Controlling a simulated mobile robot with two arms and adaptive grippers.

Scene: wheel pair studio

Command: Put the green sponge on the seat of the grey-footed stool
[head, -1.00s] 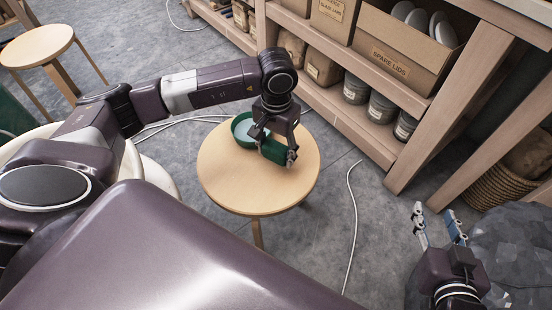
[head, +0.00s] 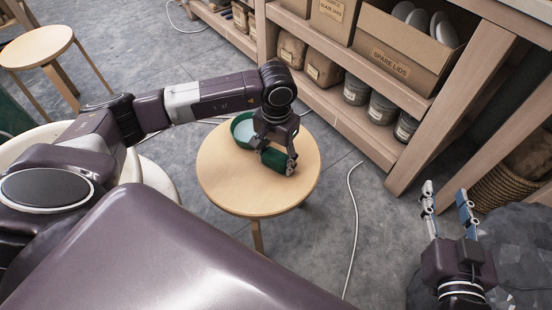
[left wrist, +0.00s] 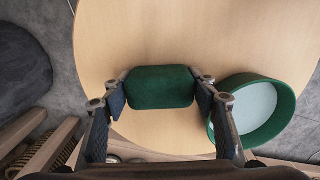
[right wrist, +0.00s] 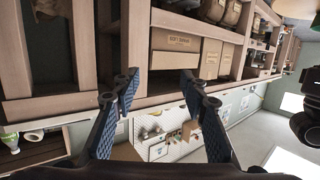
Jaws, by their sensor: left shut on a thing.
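The green sponge (head: 272,158) is a dark green rounded block. My left gripper (head: 278,163) is shut on it, one finger at each end, over the seat of a round wooden stool (head: 228,186). In the left wrist view the sponge (left wrist: 161,90) sits between the fingers with the pale seat (left wrist: 180,35) behind it. I cannot tell whether the sponge touches the seat. This stool's feet are hidden. A second round wooden stool (head: 36,47) stands at the upper left; its foot colour does not show. My right gripper (head: 446,192) is open and empty at the right.
A round green-walled dish (head: 240,133) with a pale inside stands on the same seat beside the sponge, also in the left wrist view (left wrist: 286,112). A wooden shelf with boxes (head: 395,55) and tins is behind. A white cable (head: 354,225) lies on the floor. A dark grey lump (head: 520,250) is lower right.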

